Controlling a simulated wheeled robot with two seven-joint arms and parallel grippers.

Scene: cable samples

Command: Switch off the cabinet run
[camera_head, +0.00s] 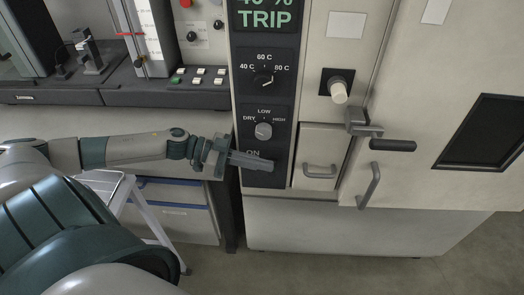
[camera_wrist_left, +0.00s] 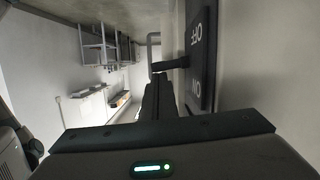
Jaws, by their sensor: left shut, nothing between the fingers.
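The cabinet (camera_head: 222,220) has a dark control column with a switch plate (camera_head: 280,170) at its bottom. The label ON shows on the plate in the head view. In the left wrist view the plate (camera_wrist_left: 199,50) stands edge-on at the right with OFF and ON lettering. My left gripper (camera_head: 262,163) is shut and empty, its fingers just in front of the plate below ON. The fingers (camera_wrist_left: 158,95) point along the cabinet front in the wrist view. My right gripper is not in view.
Above the plate are a humidity knob (camera_head: 263,130), a temperature knob (camera_head: 263,81) and a green TRIP display (camera_head: 265,18). A small door with a handle (camera_head: 320,171) and a large door with a handle (camera_head: 369,186) are to the right. A bench tester (camera_head: 150,95) stands left.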

